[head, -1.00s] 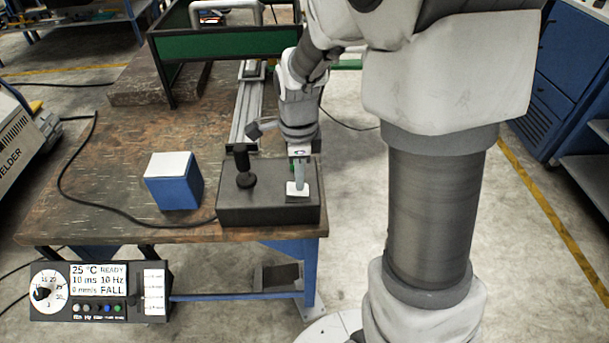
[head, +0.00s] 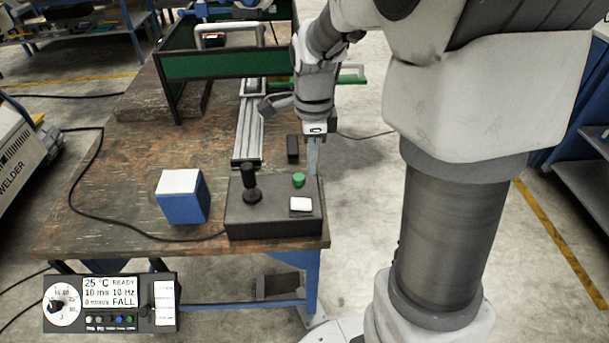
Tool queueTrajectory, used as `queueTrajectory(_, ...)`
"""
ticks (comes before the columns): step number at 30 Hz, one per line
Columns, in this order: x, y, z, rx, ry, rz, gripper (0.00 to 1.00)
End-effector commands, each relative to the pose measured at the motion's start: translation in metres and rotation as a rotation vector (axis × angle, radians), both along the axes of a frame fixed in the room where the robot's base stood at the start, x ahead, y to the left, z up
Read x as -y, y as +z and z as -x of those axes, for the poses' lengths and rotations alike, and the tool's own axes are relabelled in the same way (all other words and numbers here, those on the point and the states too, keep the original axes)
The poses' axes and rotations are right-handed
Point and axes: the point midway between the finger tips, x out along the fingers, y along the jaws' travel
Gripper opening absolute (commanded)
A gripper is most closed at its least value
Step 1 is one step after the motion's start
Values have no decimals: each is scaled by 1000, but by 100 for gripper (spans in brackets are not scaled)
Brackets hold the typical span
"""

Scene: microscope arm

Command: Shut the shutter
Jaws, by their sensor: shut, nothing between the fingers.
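A dark control box (head: 235,215) sits at the table's front right corner. On its top are a black joystick (head: 250,185), a green round button (head: 299,180) and a white square switch (head: 301,205). My gripper (head: 313,171) is shut and empty, pointing down by the box's back right edge, behind and right of the white switch. It looks clear of both the switch and the green button; its exact height above the box I cannot tell. No part is clearly marked as the shutter.
A blue box with a white top (head: 182,196) stands left of the control box. A metal rail (head: 248,135) and a green-panelled frame (head: 215,64) lie behind. A small black block (head: 293,149) is close to my gripper. A display panel (head: 110,302) hangs at the table's front.

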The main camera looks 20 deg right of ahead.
Motion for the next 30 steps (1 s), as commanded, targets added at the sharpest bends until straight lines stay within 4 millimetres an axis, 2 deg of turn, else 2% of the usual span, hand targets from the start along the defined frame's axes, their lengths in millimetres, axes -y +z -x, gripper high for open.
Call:
queueTrajectory(1,2,12,0,4,-1,0,0)
queueTrajectory(3,4,23,0,3,-1,0,0)
queueTrajectory(7,7,36,1,1,0,0,0)
queueTrajectory(25,7,42,2,1,5,0,0)
queueTrajectory(30,4,60,14,43,135,-2,0)
